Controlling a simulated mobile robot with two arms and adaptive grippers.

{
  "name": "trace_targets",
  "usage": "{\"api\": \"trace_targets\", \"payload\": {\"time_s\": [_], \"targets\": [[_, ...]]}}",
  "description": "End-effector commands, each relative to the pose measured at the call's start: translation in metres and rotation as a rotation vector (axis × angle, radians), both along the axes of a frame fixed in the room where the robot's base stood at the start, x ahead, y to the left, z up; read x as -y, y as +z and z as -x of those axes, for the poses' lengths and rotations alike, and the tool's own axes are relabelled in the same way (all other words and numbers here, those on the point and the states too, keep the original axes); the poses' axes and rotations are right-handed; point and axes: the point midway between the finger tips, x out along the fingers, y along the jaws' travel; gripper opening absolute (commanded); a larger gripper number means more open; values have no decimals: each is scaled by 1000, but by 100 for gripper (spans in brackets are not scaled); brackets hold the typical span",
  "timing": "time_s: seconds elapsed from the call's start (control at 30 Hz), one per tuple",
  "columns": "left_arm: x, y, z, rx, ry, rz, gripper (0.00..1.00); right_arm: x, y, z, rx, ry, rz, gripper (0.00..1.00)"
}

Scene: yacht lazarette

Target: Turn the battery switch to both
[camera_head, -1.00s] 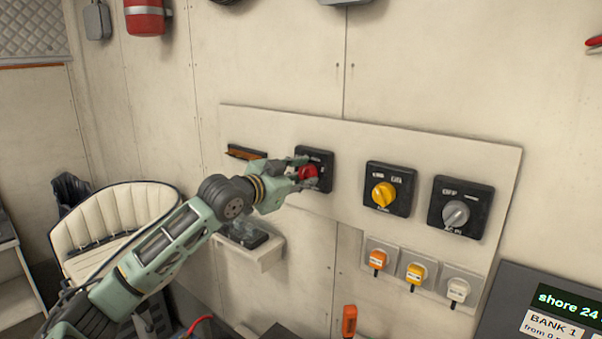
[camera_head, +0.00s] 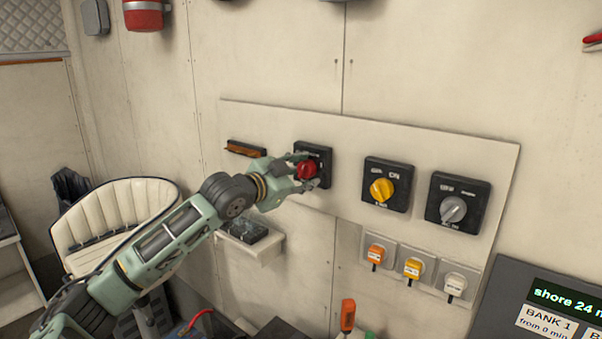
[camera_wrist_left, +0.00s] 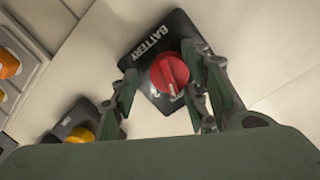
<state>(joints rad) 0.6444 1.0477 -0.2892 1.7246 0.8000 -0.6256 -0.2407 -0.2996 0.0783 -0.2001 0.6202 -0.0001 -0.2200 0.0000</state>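The battery switch is a red round knob (camera_head: 307,169) on a black square plate (camera_head: 326,154) on the cream panel. In the left wrist view the red knob (camera_wrist_left: 170,73) has a pale pointer mark, and its plate (camera_wrist_left: 160,36) reads "BATTERY"; other lettering is partly covered. My left gripper (camera_head: 304,171) is at the switch with its fingers spread on either side of the knob. In the left wrist view the fingers (camera_wrist_left: 163,92) stand apart, with gaps visible between them and the knob. My right gripper is not in view.
A yellow knob switch (camera_head: 382,190) and a grey knob switch (camera_head: 453,209) sit right of the battery switch. Orange, yellow and white tagged plugs (camera_head: 412,268) hang below. A small shelf (camera_head: 254,243) is under my left wrist. A display (camera_head: 555,310) stands at lower right.

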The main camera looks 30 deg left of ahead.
Motion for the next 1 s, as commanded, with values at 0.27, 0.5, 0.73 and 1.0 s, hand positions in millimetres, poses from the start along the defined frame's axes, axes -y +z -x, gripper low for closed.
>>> {"api": "trace_targets", "payload": {"time_s": [0.27, 0.5, 0.73, 1.0], "targets": [[-2, 1, 0, 1, 4, 0, 44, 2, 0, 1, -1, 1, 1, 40], [-5, 3, 19, 1, 6, -6, 44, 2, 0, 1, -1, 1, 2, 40], [-7, 6, 52, -2, 7, -6, 44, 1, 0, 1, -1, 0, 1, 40], [-9, 8, 76, -4, 7, 0, 44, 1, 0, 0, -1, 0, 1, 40]]}}
